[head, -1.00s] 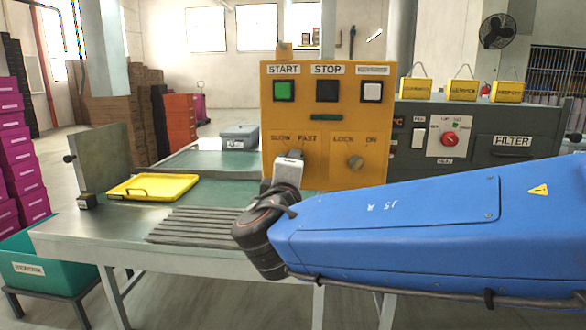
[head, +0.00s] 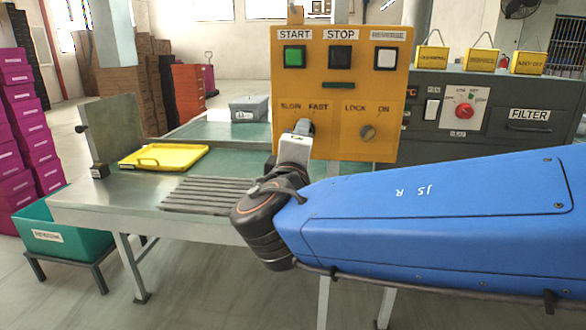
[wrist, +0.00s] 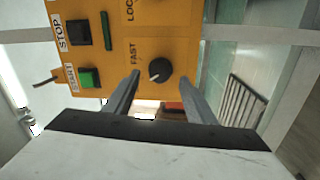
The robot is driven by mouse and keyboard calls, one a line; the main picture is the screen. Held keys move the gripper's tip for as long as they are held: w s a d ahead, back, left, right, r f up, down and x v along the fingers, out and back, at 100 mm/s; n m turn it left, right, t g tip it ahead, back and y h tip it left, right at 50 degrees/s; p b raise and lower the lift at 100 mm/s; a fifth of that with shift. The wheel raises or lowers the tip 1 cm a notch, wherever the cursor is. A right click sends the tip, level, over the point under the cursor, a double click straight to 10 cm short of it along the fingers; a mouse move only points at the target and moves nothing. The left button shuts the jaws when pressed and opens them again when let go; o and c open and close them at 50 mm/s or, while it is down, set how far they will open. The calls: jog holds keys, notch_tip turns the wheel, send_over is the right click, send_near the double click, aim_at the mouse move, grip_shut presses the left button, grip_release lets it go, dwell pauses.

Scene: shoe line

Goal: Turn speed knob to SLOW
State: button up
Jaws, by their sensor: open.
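The speed knob (wrist: 160,70) is black and round, with a pale mark on its lower left side in the wrist view. It sits on the yellow control panel (head: 340,82), below the SLOW and FAST labels. My gripper (wrist: 173,66) is open, with one finger on each side of the knob; I cannot tell whether either touches it. FAST shows beside the knob in the wrist view; SLOW is not visible there. In the head view my gripper (head: 295,148) is in front of the knob and mostly hides it.
The LOCK/ON knob (head: 367,132) is to the right on the panel. Green START (head: 294,57), black STOP (head: 341,57) and a white button (head: 386,58) are above. A yellow tray (head: 165,155) lies on the table at left. A grey FILTER cabinet (head: 480,112) stands behind at right.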

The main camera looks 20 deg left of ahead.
jog(key=r+v, duration=0.1)
jog(key=v, duration=1.1)
jog(key=shift+s+f, duration=0.4)
jog(key=shift+f, duration=0.1)
jog(key=shift+w+d, duration=0.1)
jog(key=shift+d, duration=0.05)
jog(key=w+d+f+m+g+h, duration=0.2)
jog(key=w+d+f+h, duration=0.15)
jog(key=d, duration=0.55)
jog(key=w+d+f+m+g+h, duration=0.25)
jog(key=w+d+f, duration=0.2)
jog(key=d, duration=0.55)
jog(key=w+d+f+m+g+h, duration=0.2)
jog(key=w+d+f, duration=0.15)
jog(key=d, duration=0.55)
jog(key=s+d+f+m+g+y, duration=0.4)
jog(key=s+d+f+m+g, duration=0.3)
jog(key=s+d+f+m, duration=0.5)
jog(key=shift+s+d+f, duration=1.7)
jog(key=shift+s+d, duration=0.3)
jog(key=shift+d, duration=1.1)
